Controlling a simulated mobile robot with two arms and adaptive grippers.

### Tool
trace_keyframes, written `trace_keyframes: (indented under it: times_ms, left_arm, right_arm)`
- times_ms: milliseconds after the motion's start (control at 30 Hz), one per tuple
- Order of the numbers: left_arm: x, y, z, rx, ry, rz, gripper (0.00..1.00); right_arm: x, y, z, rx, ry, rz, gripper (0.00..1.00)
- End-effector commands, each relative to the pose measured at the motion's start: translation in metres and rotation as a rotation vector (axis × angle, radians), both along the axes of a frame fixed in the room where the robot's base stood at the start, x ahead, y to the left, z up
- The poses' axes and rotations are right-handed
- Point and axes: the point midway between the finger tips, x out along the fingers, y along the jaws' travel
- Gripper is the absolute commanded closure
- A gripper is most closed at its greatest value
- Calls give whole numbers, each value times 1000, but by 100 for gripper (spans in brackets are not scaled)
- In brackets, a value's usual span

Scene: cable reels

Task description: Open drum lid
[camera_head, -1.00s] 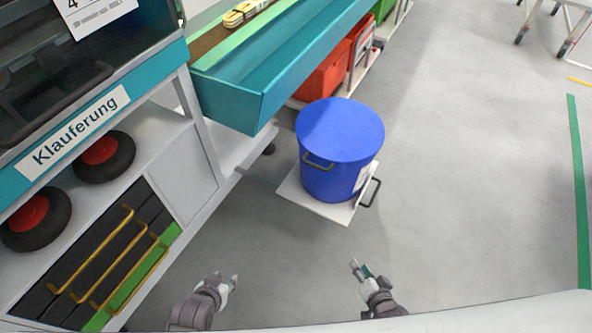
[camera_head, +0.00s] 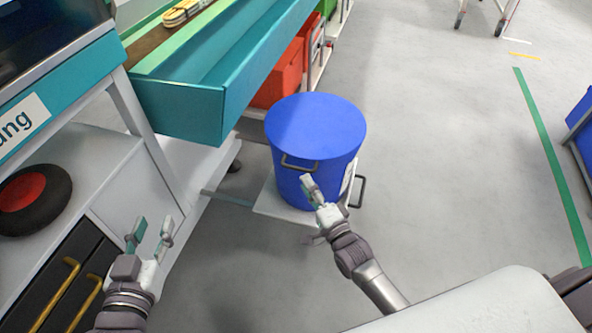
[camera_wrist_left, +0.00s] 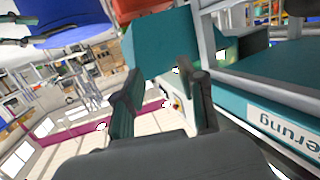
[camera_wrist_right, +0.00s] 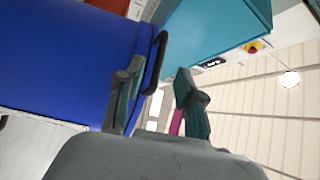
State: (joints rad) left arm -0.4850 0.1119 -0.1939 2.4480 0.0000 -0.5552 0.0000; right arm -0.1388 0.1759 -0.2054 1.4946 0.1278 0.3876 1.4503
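The blue drum (camera_head: 310,180) stands upright on a white board, its round blue lid (camera_head: 316,125) lying flat on top. A dark handle (camera_head: 299,164) is on the drum's near side, another (camera_head: 358,191) at its right. My right gripper (camera_head: 310,186) is in front of the drum's near side, below the lid rim. In the right wrist view (camera_wrist_right: 157,90) its fingers are apart, and a dark handle (camera_wrist_right: 156,62) lies close to one fingertip; I cannot tell if they touch. My left gripper (camera_head: 150,232) is open and empty, left of the drum; its parted fingers show in the left wrist view (camera_wrist_left: 163,90).
A teal trough bench (camera_head: 180,112) stands left of and behind the drum. Red crates (camera_head: 280,78) are behind it. A shelf with a black wheel (camera_head: 35,203) and yellow handles is at the left. The floor right of the drum is clear.

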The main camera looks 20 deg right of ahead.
Motion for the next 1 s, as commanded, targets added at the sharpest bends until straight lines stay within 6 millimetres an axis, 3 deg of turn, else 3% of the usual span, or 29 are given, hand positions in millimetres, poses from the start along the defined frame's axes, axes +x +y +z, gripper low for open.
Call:
trace_keyframes:
  times_ms: [100,300,500,767,1000]
  left_arm:
    - [5,-5,20,-33,-131,-9,60]
    - [6,-10,51,-78,-302,-19,60]
    - [4,-11,64,-96,-372,-23,60]
    - [4,-11,65,-98,-378,-23,60]
    - [4,-11,65,-97,-376,-23,60]
  right_arm:
    - [25,5,2,0,-3,-1,63]
    - [52,11,6,0,0,-1,63]
    - [63,13,8,-2,2,-1,63]
    - [63,13,8,-1,2,0,63]
    - [63,13,8,-1,2,0,100]
